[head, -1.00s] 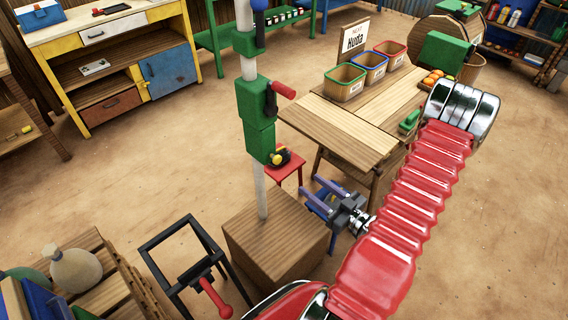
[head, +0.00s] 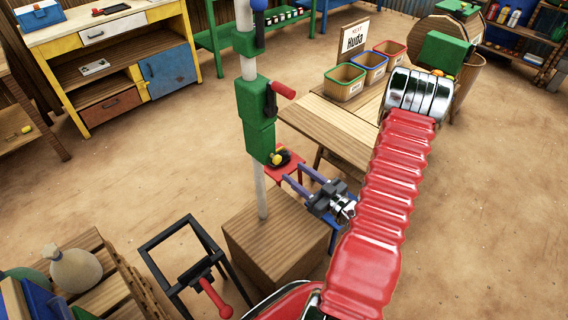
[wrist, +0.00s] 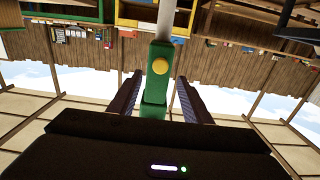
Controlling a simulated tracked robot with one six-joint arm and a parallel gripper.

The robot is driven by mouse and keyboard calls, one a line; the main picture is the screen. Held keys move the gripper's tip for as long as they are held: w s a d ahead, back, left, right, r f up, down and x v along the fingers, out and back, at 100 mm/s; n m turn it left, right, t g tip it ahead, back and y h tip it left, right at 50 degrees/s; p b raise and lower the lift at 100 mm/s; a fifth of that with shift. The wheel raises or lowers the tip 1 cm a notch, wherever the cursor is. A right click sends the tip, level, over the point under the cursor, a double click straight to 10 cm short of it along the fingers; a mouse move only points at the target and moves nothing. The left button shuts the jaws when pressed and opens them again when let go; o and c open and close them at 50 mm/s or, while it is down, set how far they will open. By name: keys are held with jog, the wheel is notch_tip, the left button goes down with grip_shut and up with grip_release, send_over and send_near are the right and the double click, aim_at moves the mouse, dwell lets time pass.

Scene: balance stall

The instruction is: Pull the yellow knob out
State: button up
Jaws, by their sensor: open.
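The yellow knob (head: 277,159) sits low on the side of a green housing (head: 256,118) on a grey vertical post. In the wrist view the round yellow knob (wrist: 160,66) faces me on the green housing (wrist: 157,88), in line with the space between my fingers. My gripper (head: 294,176) is open and empty. Its two fingers point at the housing, a little below and to the right of the knob in the head view. The fingers are apart from the knob, which is fully visible in the wrist view (wrist: 160,100).
A wooden block (head: 275,240) carries the post. A red-handled lever (head: 284,90) juts from the housing above the knob. A black frame (head: 190,255) stands at left front.

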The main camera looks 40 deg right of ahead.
aim_at(279, 160)
jog(key=shift+w+a, duration=0.15)
jog(key=shift+w, duration=0.95)
jog(key=shift+w+a, duration=0.2)
jog(key=shift+w, duration=0.95)
jog(key=shift+w+a, duration=0.15)
jog(key=shift+w, duration=0.95)
jog(key=shift+c, duration=0.2)
grip_shut()
